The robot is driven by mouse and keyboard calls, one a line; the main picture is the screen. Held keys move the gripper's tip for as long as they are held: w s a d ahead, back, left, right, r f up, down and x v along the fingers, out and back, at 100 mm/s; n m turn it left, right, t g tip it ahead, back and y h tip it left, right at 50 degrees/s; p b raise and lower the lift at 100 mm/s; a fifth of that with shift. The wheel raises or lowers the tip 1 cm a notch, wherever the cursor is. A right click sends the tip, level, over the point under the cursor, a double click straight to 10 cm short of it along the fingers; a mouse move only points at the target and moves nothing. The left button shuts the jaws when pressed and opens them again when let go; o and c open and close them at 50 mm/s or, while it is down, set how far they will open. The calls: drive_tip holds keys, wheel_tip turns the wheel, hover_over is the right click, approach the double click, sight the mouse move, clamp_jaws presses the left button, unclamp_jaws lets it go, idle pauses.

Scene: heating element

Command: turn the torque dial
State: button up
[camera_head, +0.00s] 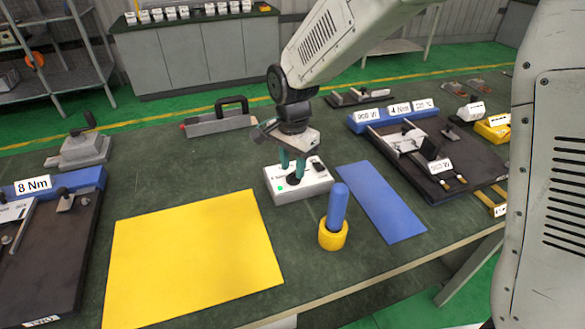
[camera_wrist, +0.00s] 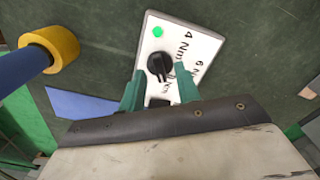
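A white control box (camera_head: 312,186) stands on the dark green table with a black torque dial (camera_head: 295,179) on its top. In the wrist view the dial (camera_wrist: 160,66) sits near a green light (camera_wrist: 158,31) and the printed labels "4 Nm" and "6 N…", partly cut off. My gripper (camera_head: 293,169) points down over the box. Its two teal fingers, also in the wrist view (camera_wrist: 159,78), are apart, with the dial showing between their tips. I cannot tell whether they touch it.
A blue rod (camera_head: 338,206) stands in a yellow ring (camera_head: 332,238) close in front of the box. A blue mat (camera_head: 383,202) lies to the right and a yellow mat (camera_head: 195,262) to the left. Fixtures stand on both sides, including a dark board (camera_head: 440,185) at right.

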drive_tip(key=shift+f, duration=0.75)
clamp_jaws()
